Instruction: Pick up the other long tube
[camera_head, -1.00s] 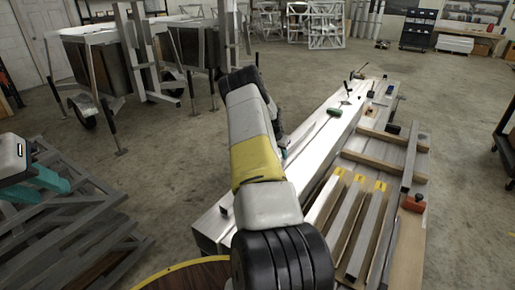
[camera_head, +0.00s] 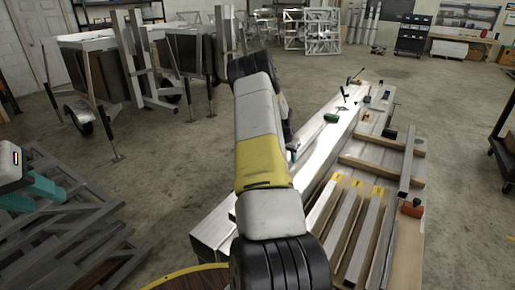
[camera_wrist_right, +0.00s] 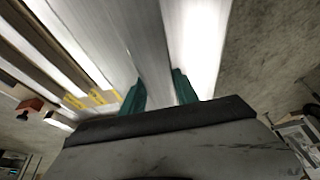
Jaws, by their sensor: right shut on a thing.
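Long aluminium tubes lie side by side on the left of the workbench, with a bright one (camera_head: 318,165) in the head view. In the right wrist view, my right gripper (camera_wrist_right: 158,92) has its teal fingers on either side of a long grey tube (camera_wrist_right: 150,45) and is shut on it. A brighter tube (camera_wrist_right: 197,40) lies beside it. In the head view my right arm hides most of that gripper; only a bit of teal shows by the tubes. My left gripper (camera_head: 38,192) is at the left edge, away from the bench; its finger gap is unclear.
Shorter tubes with yellow ends (camera_head: 345,220) and wooden strips (camera_head: 385,138) lie on the bench's right half. An orange tool (camera_head: 411,207) is at the right edge. A grey metal frame stack (camera_head: 70,235) stands at left.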

